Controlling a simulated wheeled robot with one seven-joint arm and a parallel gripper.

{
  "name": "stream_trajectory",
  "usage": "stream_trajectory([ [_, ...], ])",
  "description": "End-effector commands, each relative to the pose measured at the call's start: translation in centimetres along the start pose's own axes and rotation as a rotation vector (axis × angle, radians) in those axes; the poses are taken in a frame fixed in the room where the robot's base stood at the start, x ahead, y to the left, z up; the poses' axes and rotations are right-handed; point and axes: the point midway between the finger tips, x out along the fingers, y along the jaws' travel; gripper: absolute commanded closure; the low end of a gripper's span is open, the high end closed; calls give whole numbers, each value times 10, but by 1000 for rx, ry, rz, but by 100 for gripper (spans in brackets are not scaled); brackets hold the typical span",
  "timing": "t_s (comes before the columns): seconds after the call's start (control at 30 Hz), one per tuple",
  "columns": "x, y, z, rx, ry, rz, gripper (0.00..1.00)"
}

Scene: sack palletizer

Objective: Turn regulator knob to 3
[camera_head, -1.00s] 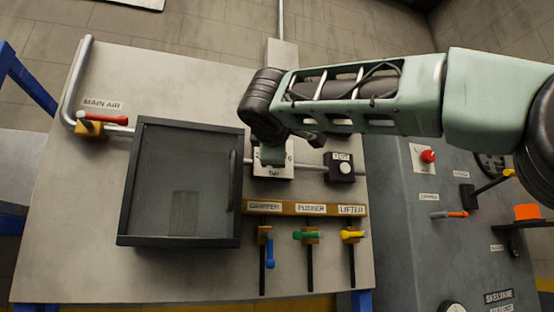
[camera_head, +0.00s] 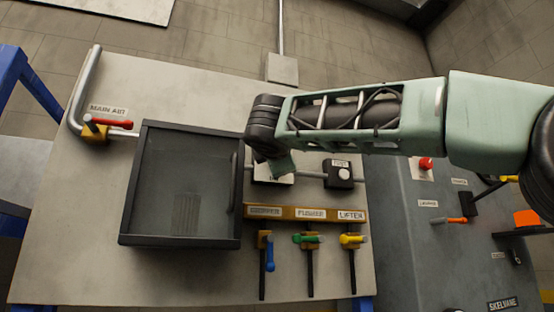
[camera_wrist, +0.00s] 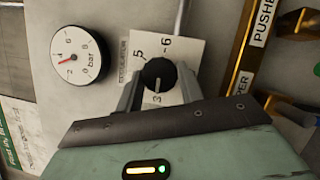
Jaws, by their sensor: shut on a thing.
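The regulator knob (camera_wrist: 157,73) is black and round, on a white plate (camera_wrist: 170,50) with printed numbers; 5, 6 and 3 are readable. Its white pointer line aims down in the wrist view, toward the 3. My gripper (camera_wrist: 158,84) is shut on the knob, with one finger on each side of it. The round bar gauge (camera_wrist: 80,53) beside the plate has a red needle between 2 and about 4.
A dark-framed cabinet (camera_head: 142,190) stands left of my gripper. A small black box with a white button (camera_head: 342,173) is close on the right. Below are blue (camera_head: 270,253), green (camera_head: 307,239) and yellow (camera_head: 353,239) valve handles. A red main-air handle (camera_head: 113,123) is at upper left.

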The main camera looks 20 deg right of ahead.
Motion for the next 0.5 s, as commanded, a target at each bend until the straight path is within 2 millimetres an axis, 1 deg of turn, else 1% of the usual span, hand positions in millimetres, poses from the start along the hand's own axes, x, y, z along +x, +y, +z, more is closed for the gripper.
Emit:
stream_trajectory([
  [0.2, 0, -1, -1, -2, 1, -2, 85],
  [0.23, 0, -1, -1, -2, 1, -2, 60],
  [0.27, 0, -1, -1, -2, 1, -2, 51],
  [0.3, 0, -1, -1, -2, 1, -2, 41],
  [0.5, 0, -1, 0, -1, 0, -1, 41],
])
